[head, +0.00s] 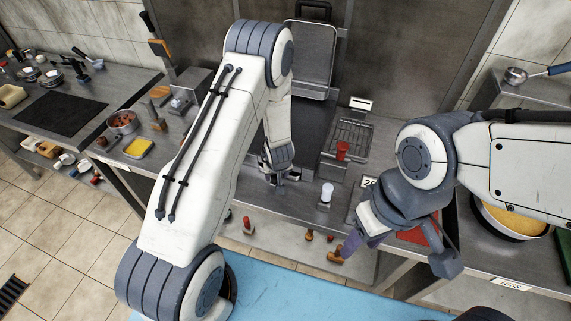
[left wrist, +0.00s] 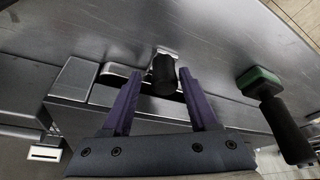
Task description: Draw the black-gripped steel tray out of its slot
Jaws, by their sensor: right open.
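The steel tray (left wrist: 118,76) lies at the front of a steel appliance in the left wrist view, and little of it shows. Its black grip (left wrist: 163,75) sticks out between the two purple fingers of my left gripper (left wrist: 160,77). The fingers are apart, one on each side of the grip, with a small gap visible. In the head view my left gripper (head: 277,178) is at the front of the griddle, and my own arm hides most of the tray there. My right gripper (head: 360,243) is open and empty over the counter's front edge.
A raised lid (head: 312,58) stands behind the griddle. A wire-rack fryer (head: 350,135), a red item (head: 342,149) and a white cup (head: 327,192) are to the right. A yellow-filled pan (head: 515,218) is far right.

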